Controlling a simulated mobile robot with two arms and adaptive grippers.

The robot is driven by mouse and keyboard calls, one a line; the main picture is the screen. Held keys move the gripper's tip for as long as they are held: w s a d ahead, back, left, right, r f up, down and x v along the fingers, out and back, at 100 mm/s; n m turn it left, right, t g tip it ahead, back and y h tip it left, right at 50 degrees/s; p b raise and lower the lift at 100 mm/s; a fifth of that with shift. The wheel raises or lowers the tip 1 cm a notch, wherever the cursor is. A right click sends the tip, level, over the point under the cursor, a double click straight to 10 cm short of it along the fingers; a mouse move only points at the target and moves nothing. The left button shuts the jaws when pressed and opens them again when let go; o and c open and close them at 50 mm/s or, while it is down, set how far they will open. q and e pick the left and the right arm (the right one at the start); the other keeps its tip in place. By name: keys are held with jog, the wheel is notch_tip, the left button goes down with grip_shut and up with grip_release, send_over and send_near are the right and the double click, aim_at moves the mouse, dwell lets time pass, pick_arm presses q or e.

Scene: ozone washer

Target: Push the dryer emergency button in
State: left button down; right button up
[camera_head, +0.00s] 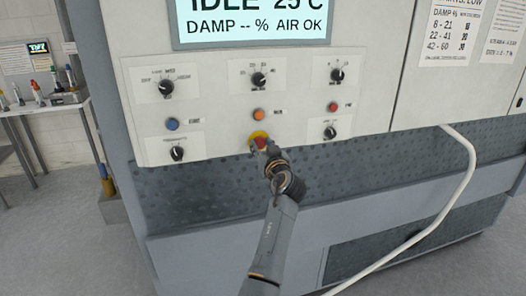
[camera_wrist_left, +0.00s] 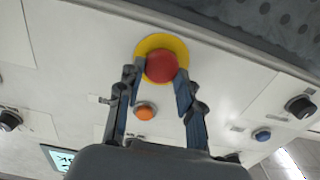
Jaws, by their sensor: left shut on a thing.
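The emergency button is a red knob on a yellow round plate. It sits low in the middle of the dryer's white control panel in the head view (camera_head: 260,141). It shows large in the left wrist view (camera_wrist_left: 160,66). My left gripper (camera_wrist_left: 160,78) has one finger on each side of the red knob and is shut on it. In the head view my left gripper (camera_head: 266,150) is at the knob and partly covers it. How far the knob is pressed in cannot be told. My right gripper is not in view.
An orange button (camera_head: 259,114) is just above the emergency button. A blue button (camera_head: 172,124), a red button (camera_head: 333,107) and several black dials are around it. A lit screen (camera_head: 250,22) reads IDLE. A white hose (camera_head: 455,180) hangs at the right.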

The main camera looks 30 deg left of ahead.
aim_at(259, 112)
pick_arm(q)
jog(key=c, duration=0.9)
grip_release()
jog(key=shift+w+a+r, duration=0.1)
jog(key=shift+a+r, duration=0.05)
jog(key=shift+c, duration=0.2)
jog(key=shift+o, duration=0.5)
jog(key=shift+w+a+f, duration=0.2)
jog(key=shift+f, duration=0.1)
jog(key=shift+r, duration=0.1)
jog(key=shift+s+d+r, duration=0.1)
jog(key=shift+r, duration=0.25)
notch_tip(259, 112, up, 9)
jog(key=shift+r, duration=0.1)
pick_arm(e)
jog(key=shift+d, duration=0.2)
